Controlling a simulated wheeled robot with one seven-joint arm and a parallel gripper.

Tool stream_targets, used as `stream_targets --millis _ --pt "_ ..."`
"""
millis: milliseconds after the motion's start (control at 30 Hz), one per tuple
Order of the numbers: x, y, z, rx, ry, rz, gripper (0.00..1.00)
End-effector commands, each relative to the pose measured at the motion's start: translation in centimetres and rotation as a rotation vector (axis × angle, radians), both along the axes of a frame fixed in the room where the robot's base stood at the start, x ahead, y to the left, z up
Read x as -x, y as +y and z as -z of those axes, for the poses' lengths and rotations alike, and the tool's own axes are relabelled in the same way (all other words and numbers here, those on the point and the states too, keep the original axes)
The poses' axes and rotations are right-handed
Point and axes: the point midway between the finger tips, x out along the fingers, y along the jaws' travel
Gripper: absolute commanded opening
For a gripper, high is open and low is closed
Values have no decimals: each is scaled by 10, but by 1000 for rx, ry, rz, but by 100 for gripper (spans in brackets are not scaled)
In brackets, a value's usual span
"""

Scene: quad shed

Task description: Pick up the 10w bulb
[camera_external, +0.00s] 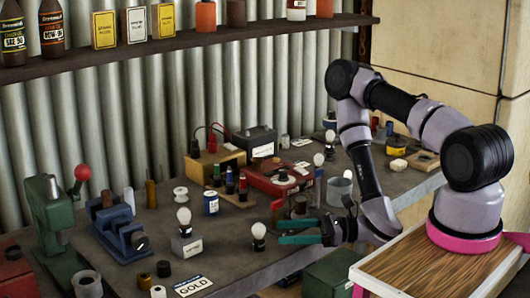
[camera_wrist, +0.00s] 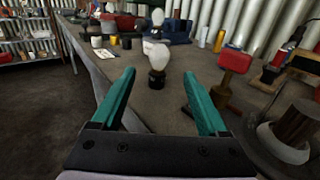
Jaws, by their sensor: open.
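A white bulb with a black base (camera_external: 259,232) stands upright on the bench, just beyond my fingertips. In the wrist view this bulb (camera_wrist: 156,58) is ahead, between the lines of the two fingers, and not touched. My gripper (camera_external: 281,232) has teal fingers spread apart with nothing between them; it also shows in the wrist view (camera_wrist: 159,76). A second bulb (camera_external: 184,216) stands on a labelled grey block (camera_external: 186,244) to the left. Another bulb (camera_external: 318,160) is farther back. I cannot read any wattage, so which is the 10w bulb is unclear.
A red-headed wooden item (camera_wrist: 234,62) stands right of the fingers in the wrist view. A grey can (camera_external: 339,190) is behind my gripper. Bare bench surrounds the near bulb.

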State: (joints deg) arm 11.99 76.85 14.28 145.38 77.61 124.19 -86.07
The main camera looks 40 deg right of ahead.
Motion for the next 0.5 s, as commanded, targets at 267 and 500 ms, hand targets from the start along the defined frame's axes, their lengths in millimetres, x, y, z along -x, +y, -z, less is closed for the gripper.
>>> stream_targets --millis 267,500 --pt "-26 34 -1 2 -5 -3 77" --pt "-37 50 -3 -1 -4 -4 77"
